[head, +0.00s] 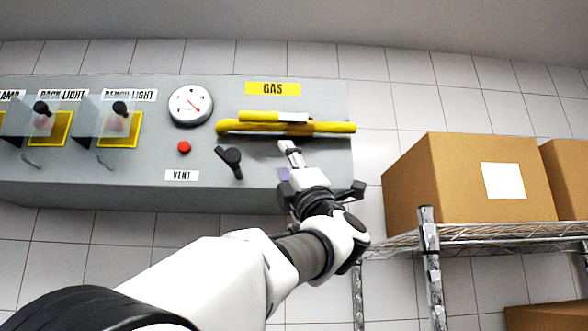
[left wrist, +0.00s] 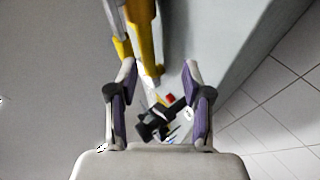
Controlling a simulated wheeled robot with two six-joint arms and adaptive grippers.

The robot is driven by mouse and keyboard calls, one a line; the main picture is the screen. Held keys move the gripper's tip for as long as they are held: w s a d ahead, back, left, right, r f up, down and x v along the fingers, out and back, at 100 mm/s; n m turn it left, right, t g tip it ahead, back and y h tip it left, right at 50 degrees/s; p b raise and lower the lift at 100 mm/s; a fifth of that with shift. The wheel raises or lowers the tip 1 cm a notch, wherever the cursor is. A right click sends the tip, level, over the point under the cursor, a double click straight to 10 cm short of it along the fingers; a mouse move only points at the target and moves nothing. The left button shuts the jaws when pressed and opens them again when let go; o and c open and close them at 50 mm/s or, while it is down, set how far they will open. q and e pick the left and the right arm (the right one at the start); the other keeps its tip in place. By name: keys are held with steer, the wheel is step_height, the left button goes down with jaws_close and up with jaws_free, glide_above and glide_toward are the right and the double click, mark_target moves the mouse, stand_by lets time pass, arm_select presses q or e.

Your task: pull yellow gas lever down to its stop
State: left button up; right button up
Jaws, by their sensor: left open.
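The yellow gas lever (head: 258,116) lies level in the head view, under the yellow GAS label (head: 272,88) on the grey panel. It runs close along a thicker yellow pipe (head: 335,128), and a pale section shows near its right end. My left gripper (head: 289,152) is just below the pipe, in front of the panel, open and empty. In the left wrist view, yellow parts (left wrist: 141,35) reach down from the top towards the space between the open fingers (left wrist: 160,78). I cannot tell which of them is the lever. My right gripper is not in view.
The panel (head: 120,180) also carries a black vent handle (head: 231,158), a red button (head: 184,147), a round gauge (head: 190,104) and covered switches on the left. A wire shelf (head: 400,243) with a cardboard box (head: 440,185) stands to the right.

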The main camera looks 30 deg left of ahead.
mark_target(261, 120)
arm_select(q)
steer(key=s+r+n+g+y, duration=0.2)
steer(key=s+r+n+g, duration=0.1)
steer(key=s+r+n, duration=0.15)
steer(key=shift+m, duration=0.35)
steer(key=p+x, duration=0.6)
steer(key=x, duration=0.1)
steer(key=shift+w+a+r, duration=0.15)
steer(key=shift+w+a, duration=0.05)
steer(key=shift+a, duration=0.55)
steer(key=shift+w, duration=0.15)
jaws_close()
